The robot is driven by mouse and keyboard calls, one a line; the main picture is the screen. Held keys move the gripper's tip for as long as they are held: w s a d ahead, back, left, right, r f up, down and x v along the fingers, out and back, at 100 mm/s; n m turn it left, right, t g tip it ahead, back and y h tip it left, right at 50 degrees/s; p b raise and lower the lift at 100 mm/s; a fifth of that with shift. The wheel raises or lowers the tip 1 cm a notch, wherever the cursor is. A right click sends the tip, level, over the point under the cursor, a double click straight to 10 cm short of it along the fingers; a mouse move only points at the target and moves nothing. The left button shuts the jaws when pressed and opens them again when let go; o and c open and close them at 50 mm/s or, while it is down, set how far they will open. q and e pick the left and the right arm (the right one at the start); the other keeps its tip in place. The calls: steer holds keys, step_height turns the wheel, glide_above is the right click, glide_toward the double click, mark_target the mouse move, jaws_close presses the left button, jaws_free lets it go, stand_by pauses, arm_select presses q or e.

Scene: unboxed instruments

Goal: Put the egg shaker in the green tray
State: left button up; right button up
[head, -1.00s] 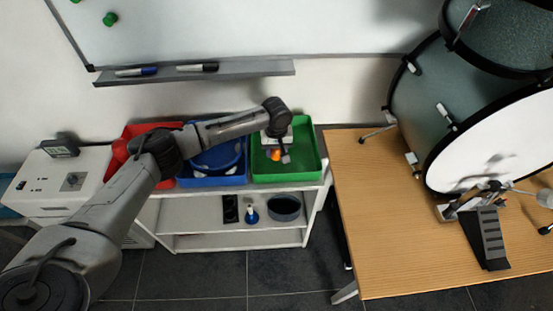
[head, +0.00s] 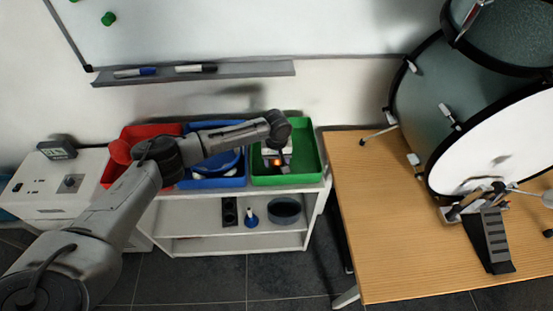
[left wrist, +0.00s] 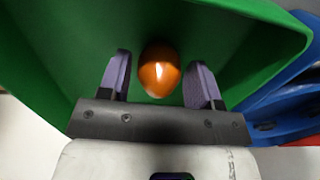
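The egg shaker (left wrist: 159,70) is orange and shiny. In the left wrist view it is between the two fingers of my left gripper (left wrist: 160,78), with a narrow gap to each finger, so the gripper looks open around it. The green tray (left wrist: 60,60) fills the background behind it. In the head view the egg shaker (head: 277,162) is a small orange spot inside the outline of the green tray (head: 312,152), under my left gripper (head: 275,160). Whether the egg rests on the tray floor is hard to tell. My right gripper is not in view.
A blue tray (head: 212,182) and a red tray (head: 150,130) stand left of the green tray on a white shelf unit (head: 190,215). A wooden table (head: 400,240) with a drum kit stands at the right. A whiteboard ledge (head: 240,72) is behind.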

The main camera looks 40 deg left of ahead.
arm_select(q)
steer(key=shift+o, duration=0.9)
